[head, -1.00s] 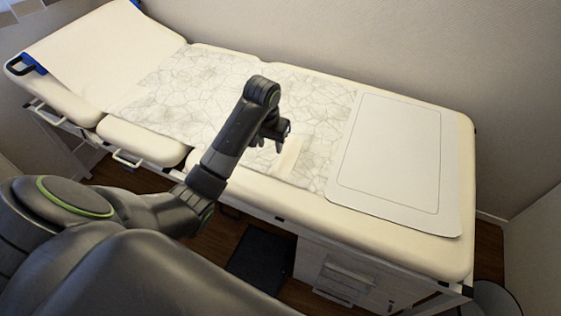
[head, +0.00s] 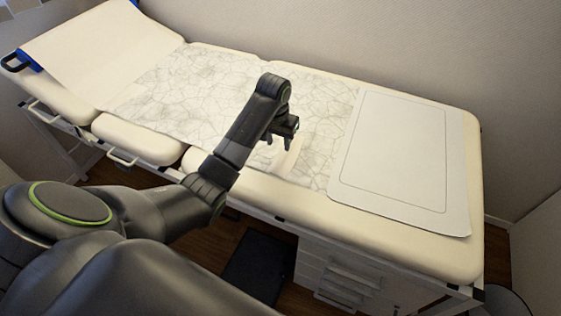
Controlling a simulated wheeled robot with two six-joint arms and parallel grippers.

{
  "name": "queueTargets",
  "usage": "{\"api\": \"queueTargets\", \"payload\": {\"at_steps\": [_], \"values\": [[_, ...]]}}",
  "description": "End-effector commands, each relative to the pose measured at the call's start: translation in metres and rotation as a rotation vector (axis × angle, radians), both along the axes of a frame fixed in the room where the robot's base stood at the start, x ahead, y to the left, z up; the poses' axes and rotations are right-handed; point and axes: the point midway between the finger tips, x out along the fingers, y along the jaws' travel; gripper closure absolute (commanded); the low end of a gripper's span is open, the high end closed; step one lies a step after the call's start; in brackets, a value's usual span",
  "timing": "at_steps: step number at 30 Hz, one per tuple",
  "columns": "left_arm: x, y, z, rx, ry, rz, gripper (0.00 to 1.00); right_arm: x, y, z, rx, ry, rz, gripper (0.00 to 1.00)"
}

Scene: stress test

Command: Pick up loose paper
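A crinkled, translucent paper sheet (head: 215,92) with a web of creases lies flat over the middle of the cream examination table (head: 300,204). My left gripper (head: 278,140) is above the right part of this sheet, near the table's front edge. Its two fingers point down and look apart, with nothing visible between them. A small pale strip (head: 287,160) shows on the sheet just below the fingers; I cannot tell if it is a separate piece or a fold. Whether the fingers touch the sheet is unclear. My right gripper is not in view.
A smooth white mat (head: 398,165) with a thin outline lies at the table's right end. A plain white sheet (head: 95,48) covers the raised left end. A wall stands behind the table. Drawers (head: 345,282) and a black floor object (head: 257,265) are below.

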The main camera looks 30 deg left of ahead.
Motion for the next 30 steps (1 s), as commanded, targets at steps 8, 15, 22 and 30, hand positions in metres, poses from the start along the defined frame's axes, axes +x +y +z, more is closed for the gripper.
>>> {"api": "queueTargets", "payload": {"at_steps": [8,15,22,30], "values": [[0.003,-0.001,-0.024,-0.001,0.001,0.001,0.60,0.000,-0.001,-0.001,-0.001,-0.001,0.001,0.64],[0.007,-0.002,-0.059,-0.001,0.003,0.000,0.60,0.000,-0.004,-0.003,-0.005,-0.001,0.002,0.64],[0.008,-0.002,-0.072,0.000,0.000,0.000,0.60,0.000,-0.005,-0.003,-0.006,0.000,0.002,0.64],[0.008,-0.002,-0.072,0.000,-0.001,0.000,0.74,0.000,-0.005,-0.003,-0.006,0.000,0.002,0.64]]}}
